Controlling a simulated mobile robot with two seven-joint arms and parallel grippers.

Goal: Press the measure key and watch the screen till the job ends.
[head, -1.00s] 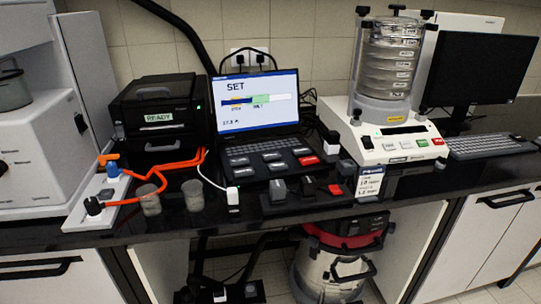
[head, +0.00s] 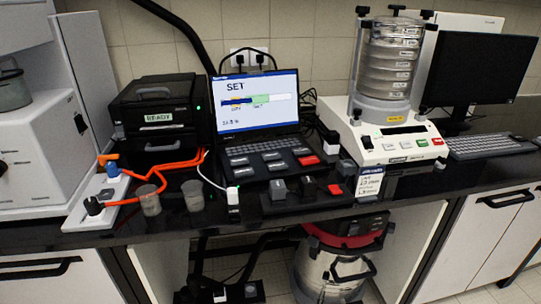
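The screen (head: 258,102) of a black laptop-like unit shows "SET", a horizontal bar with a blue part and a green block, and a small blurred reading below. Its key panel (head: 268,160) has several pale labelled keys and red keys at the right. The key labels are too small to read, so I cannot tell which is the measure key. A black box labelled "READY" (head: 158,117) stands left of the screen with a small green light. Neither of my grippers is in view.
The sieve shaker (head: 388,65) with stacked clear sieves stands right of the screen. A small display card (head: 369,182) hangs at the counter edge. A vacuum (head: 335,262) stands below.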

